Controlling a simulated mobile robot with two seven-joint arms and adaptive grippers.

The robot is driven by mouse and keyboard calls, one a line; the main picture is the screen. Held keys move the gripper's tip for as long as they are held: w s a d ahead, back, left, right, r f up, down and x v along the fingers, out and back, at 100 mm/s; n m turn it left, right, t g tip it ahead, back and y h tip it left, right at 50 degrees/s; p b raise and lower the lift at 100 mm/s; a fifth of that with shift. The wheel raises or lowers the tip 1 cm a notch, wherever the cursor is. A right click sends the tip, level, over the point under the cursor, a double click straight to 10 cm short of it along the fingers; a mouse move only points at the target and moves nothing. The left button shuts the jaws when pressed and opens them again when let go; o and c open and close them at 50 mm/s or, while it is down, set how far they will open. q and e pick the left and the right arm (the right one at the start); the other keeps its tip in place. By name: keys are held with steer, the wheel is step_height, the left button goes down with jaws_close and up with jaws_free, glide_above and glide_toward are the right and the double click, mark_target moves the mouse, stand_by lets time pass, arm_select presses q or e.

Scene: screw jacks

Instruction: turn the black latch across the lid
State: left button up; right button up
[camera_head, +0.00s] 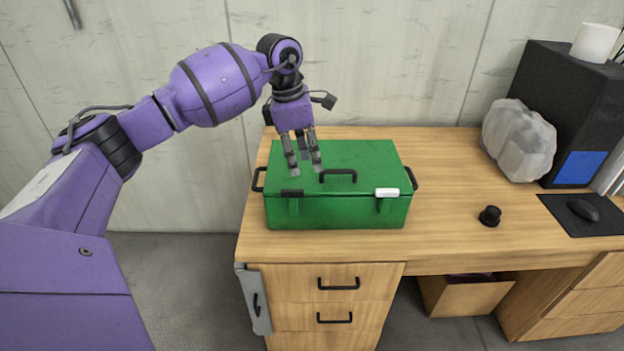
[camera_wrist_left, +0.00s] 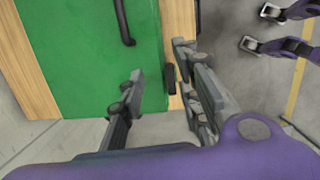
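A green box (camera_head: 338,212) with a green lid stands on the desk. The black latch (camera_head: 292,193) is at the left of the lid's front edge and lies along that edge. In the left wrist view the black latch (camera_wrist_left: 170,79) shows between the fingers, further off. My left gripper (camera_head: 304,170) points down above the lid's left part, open and apart from the latch; its spread fingers also show in the left wrist view (camera_wrist_left: 158,74). My right gripper (camera_wrist_left: 260,28) appears at the right of the wrist view, fingers apart and empty, away from the box.
A white latch (camera_head: 387,192) is at the lid's front right. A black handle (camera_head: 338,175) is on the lid, with others on the box's sides.

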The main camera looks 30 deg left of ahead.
mark_target(290, 190)
arm_select(q)
steer(key=shift+m+g+y, duration=0.4)
steer(key=shift+g+y, duration=0.4)
steer(key=s+a, duration=0.1)
steer(key=s+a+f, duration=0.1)
steer(key=a, duration=0.1)
steer(key=shift+s, duration=0.35)
steer(key=shift+d+f+p, duration=0.15)
steer(key=shift+f+p, duration=0.2)
steer(key=shift+f, duration=3.25)
jaws_close()
